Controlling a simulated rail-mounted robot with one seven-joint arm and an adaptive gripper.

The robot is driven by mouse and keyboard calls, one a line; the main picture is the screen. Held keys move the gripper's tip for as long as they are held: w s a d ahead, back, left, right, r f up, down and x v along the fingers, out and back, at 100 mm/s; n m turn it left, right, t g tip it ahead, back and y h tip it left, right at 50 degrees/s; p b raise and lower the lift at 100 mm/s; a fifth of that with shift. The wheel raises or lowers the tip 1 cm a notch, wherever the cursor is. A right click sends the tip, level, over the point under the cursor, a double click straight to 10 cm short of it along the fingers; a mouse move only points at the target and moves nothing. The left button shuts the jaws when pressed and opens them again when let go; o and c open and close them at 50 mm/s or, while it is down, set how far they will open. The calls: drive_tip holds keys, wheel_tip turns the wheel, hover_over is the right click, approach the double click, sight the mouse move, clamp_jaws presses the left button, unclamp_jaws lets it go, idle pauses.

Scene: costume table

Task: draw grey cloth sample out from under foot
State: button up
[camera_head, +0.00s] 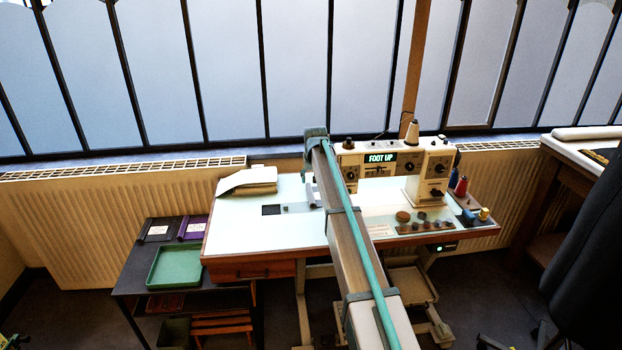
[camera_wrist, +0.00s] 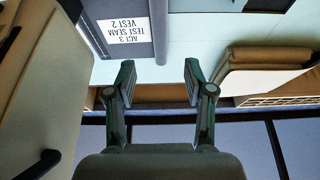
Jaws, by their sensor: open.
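The grey cloth sample (camera_wrist: 138,12) lies flat on the pale table top in the wrist view. Its white label (camera_wrist: 116,36) reads "ACT 3 TEST SEAM VEST 2" upside down. In the head view only a part of the cloth (camera_head: 312,194) shows beside my arm. The sewing machine (camera_head: 416,170) stands at the table's back, its display reading "FOOT UP". The foot is hidden. My gripper (camera_wrist: 158,78) is open and empty in the wrist view, with its fingertips short of the cloth's near edge. A bar-like grey edge shows between the fingers.
The machine's pale body (camera_wrist: 35,75) fills the left of the wrist view. Folded cream cloth (camera_wrist: 270,70) lies at the right. A green tray (camera_head: 174,285) and dark and purple samples (camera_head: 193,227) are on the low side table. Spools and small items crowd the table's right.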

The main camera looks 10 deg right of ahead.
sight(310, 192)
drive_tip(key=shift+w+r, duration=0.1)
drive_tip(key=shift+r, duration=0.1)
drive_tip(key=p+x, duration=0.1)
drive_tip(key=x, duration=1)
drive_tip(key=shift+p, duration=0.35)
clamp_jaws()
